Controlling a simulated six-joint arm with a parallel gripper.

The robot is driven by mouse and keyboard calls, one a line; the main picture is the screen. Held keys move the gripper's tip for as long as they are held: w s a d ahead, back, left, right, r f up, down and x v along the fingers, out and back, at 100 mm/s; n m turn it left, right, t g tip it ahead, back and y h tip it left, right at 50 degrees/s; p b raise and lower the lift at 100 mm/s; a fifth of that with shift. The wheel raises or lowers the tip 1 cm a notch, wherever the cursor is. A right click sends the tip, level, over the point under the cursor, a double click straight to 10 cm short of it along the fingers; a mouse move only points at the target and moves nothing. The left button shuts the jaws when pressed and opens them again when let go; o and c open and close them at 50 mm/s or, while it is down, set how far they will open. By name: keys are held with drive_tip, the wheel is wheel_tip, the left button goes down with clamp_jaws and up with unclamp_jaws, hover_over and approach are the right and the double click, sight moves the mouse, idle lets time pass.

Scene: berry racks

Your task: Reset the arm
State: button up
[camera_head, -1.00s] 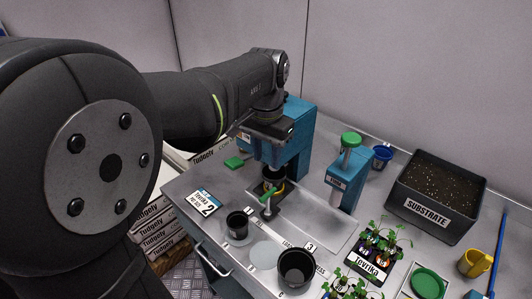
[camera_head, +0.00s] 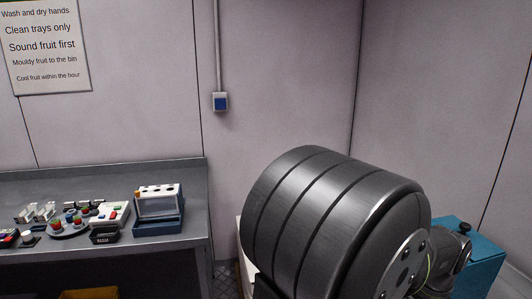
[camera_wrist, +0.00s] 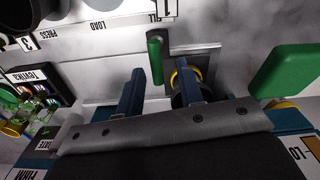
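My gripper (camera_wrist: 161,82) shows in the wrist view with its two blue-grey fingers apart and nothing held between them. A green handle (camera_wrist: 155,58) lies just beyond the fingertips. A black cup with a yellow ring (camera_wrist: 183,76) sits partly hidden behind the right finger; I cannot tell whether they touch. In the head view my dark arm fills the lower right, and my gripper is out of sight there.
A teal machine (camera_head: 477,262) stands at the lower right of the head view. A side bench (camera_head: 115,247) at left carries small trays and a blue-and-white box (camera_head: 159,208). In the wrist view, a green block (camera_wrist: 286,72) is at right and a Tovrika label (camera_wrist: 27,76) at left.

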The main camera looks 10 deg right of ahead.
wheel_tip(320, 180, down, 7)
drive_tip(key=shift+s+f, duration=0.1)
drive_tip(key=shift+f, duration=0.1)
idle(0.3)
drive_tip(key=o, duration=1.4)
drive_tip(key=shift+o, duration=0.3)
drive_tip(key=s+d+r+t, duration=0.1)
drive_tip(key=s+r, duration=0.1)
drive_tip(key=r, duration=0.4)
drive_tip(key=s+d+r+m+t+h, duration=0.1)
drive_tip(key=r, duration=0.6)
drive_tip(key=shift+s+d+r+m, duration=0.25)
drive_tip(key=shift+s+d+m, duration=0.05)
drive_tip(key=shift+s, duration=0.05)
drive_tip(key=s+a+r+t+h, duration=0.15)
drive_tip(key=s+r, duration=0.25)
drive_tip(key=r, duration=1)
drive_tip(key=x, duration=1)
drive_tip(key=shift+w+a+m, duration=0.25)
drive_tip(key=shift+w+m, duration=0.05)
drive_tip(key=shift+w, duration=0.1)
drive_tip(key=shift+t, duration=0.25)
